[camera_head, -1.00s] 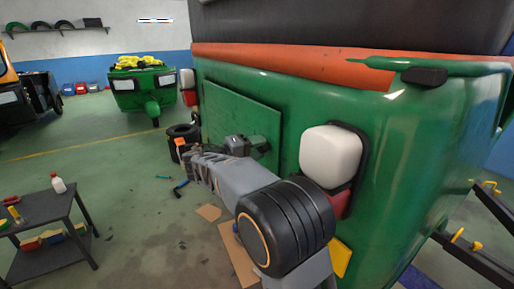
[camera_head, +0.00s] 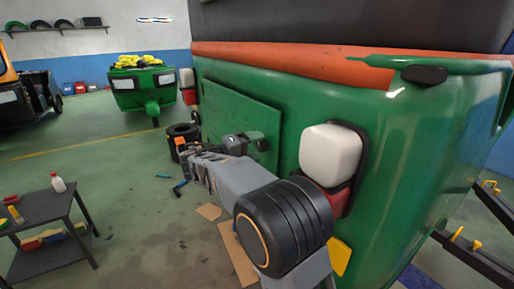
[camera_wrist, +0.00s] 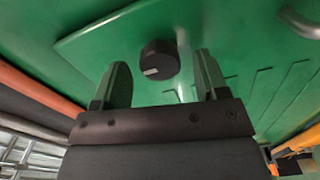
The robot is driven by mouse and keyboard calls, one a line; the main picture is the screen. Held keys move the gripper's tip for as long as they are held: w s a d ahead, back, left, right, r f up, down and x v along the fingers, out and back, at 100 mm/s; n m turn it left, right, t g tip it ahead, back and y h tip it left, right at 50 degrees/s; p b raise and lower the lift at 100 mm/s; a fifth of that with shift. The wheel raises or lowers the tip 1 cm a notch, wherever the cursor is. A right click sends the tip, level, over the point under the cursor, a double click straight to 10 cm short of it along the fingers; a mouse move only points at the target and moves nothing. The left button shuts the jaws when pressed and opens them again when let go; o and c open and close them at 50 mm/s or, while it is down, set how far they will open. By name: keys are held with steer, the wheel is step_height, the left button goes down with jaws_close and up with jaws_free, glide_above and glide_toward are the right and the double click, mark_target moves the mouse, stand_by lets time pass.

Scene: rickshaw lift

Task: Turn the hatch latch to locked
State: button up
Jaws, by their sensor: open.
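The hatch (camera_head: 235,112) is a flat green panel on the green rickshaw body. Its latch shows in the wrist view as a round black knob (camera_wrist: 158,58) with a small light grey mark on its lower left. In the head view the knob (camera_head: 262,145) is small and dark, just right of my gripper (camera_head: 240,143). In the wrist view my gripper (camera_wrist: 162,66) is open and empty. One finger stands on each side of the knob in the picture, with gaps to both. I cannot tell whether the fingertips reach the knob's depth.
A white lamp (camera_head: 331,152) with a red lens below sticks out right of the hatch, close to my arm. A grey workshop table (camera_head: 45,207) stands at the left. The floor between is mostly clear.

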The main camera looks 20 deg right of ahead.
steer(key=s+a+b, duration=0.1)
steer(key=a, duration=1.2)
steer(key=shift+s+b, duration=0.25)
steer(key=shift+b, duration=0.05)
steer(key=s+f+n+y, duration=0.3)
steer(key=f+y, duration=0.2)
steer(key=f, duration=0.3)
steer(key=s+f+n+y, duration=0.3)
steer(key=f+y, duration=0.2)
steer(key=f, duration=0.3)
steer(key=s+d+f+m+t+y+p, duration=0.1)
steer(key=s+m+y, duration=0.4)
steer(key=s, duration=0.9)
steer(key=d+y, duration=0.1)
steer(key=y, duration=0.2)
steer(key=shift+s+d+f+p, duration=0.3)
steer(key=shift+d+f+p, duration=0.05)
steer(key=shift+p, duration=0.05)
